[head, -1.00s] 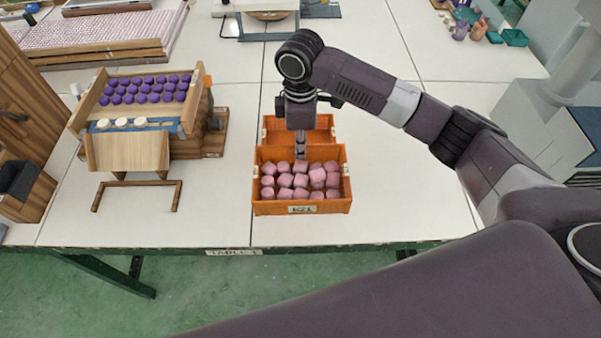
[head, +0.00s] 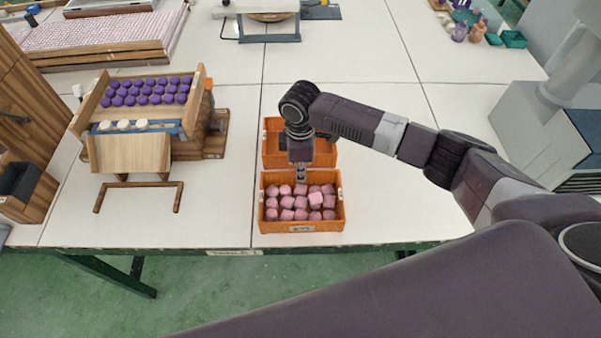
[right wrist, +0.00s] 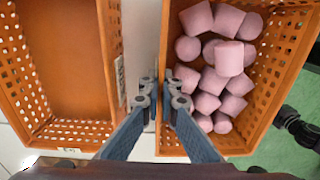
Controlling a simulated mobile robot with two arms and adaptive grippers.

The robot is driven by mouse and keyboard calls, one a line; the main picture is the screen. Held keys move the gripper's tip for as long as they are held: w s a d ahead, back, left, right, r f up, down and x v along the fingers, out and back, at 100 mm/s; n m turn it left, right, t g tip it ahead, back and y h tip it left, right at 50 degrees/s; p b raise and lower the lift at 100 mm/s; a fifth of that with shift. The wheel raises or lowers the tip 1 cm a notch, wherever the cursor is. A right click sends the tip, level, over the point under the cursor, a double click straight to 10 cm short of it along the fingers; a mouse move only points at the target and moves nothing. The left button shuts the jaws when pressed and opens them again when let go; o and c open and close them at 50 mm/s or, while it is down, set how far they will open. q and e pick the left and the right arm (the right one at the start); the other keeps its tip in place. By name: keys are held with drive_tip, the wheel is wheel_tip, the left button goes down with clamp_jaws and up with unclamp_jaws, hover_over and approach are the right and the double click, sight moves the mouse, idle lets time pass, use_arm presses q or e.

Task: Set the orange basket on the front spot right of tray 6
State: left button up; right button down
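An orange basket (head: 263,207) full of pink rounded blocks stands near the front edge of the table, with a small label on its front wall. My right gripper (head: 299,178) is at its back wall in the head view. In the right wrist view the two fingers (right wrist: 163,98) are close together with the near wall of this filled basket (right wrist: 254,98) between them. I cannot tell for certain whether its base touches the table. A second, empty orange basket (head: 270,150) stands just behind it, partly hidden by my arm. My left gripper is not in view.
A wooden stand (head: 128,154) with a sloped tray of purple pieces and a dark wooden frame (head: 139,184) are on the left. No tray number is readable. The white table (head: 400,200) is clear right of the baskets; its front edge is close.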

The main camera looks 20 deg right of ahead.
drive_tip(key=c, duration=2.2)
unclamp_jaws()
drive_tip(key=shift+o, duration=0.2)
wheel_tip(320, 180, up, 12)
drive_tip(key=b, duration=0.1)
